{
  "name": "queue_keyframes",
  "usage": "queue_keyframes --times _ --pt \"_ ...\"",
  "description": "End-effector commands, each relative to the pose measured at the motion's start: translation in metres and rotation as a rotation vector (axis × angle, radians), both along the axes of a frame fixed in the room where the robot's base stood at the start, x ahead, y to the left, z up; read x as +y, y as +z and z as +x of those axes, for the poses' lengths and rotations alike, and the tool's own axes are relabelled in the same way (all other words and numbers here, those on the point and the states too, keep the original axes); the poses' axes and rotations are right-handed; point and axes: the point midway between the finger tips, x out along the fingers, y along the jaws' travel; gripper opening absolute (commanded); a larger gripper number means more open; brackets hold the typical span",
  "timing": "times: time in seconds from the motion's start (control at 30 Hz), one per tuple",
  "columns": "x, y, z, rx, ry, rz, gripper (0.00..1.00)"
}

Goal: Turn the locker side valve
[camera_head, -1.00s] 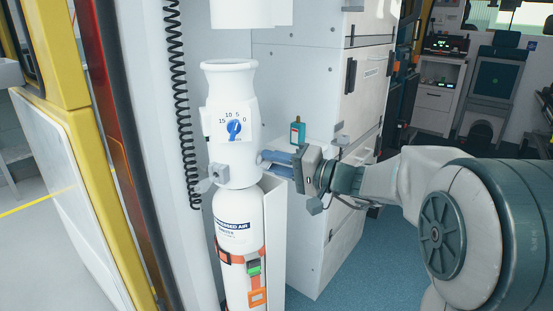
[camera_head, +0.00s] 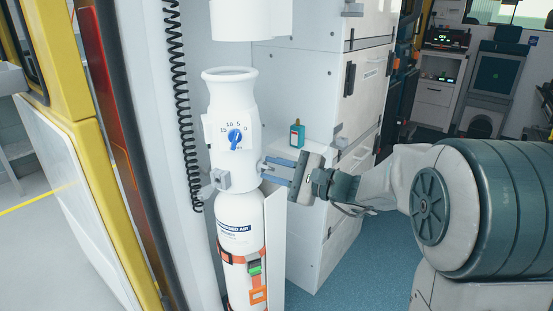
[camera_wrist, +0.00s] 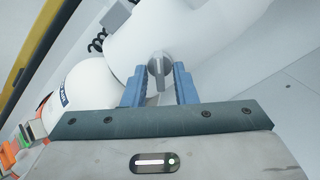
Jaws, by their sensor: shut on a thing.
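A white compressed-air cylinder (camera_head: 239,222) stands upright with a white head (camera_head: 233,170). A blue pointer dial (camera_head: 235,138) with a number scale is on the head's front. The locker side valve is a small grey lever handle (camera_wrist: 157,68) on the head's right side, seen in the wrist view. My gripper (camera_head: 266,171) reaches in from the right, its blue fingers on both sides of this handle and shut on it. In the head view the fingers hide most of the handle. Another grey valve (camera_head: 219,180) is on the head's left side.
White locker drawers (camera_head: 345,110) stand close behind and right of my gripper. A small green bottle (camera_head: 297,134) stands on a ledge there. A black coiled cord (camera_head: 179,100) hangs left of the cylinder. Orange straps (camera_head: 232,256) hold the cylinder. Blue floor (camera_head: 345,268) is free at lower right.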

Motion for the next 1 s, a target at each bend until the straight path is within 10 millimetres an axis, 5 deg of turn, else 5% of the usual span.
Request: queue_keyframes --times 1.0 --pt "0.0015 0.0068 -0.0007 0.751 0.0 0.41 0.03"
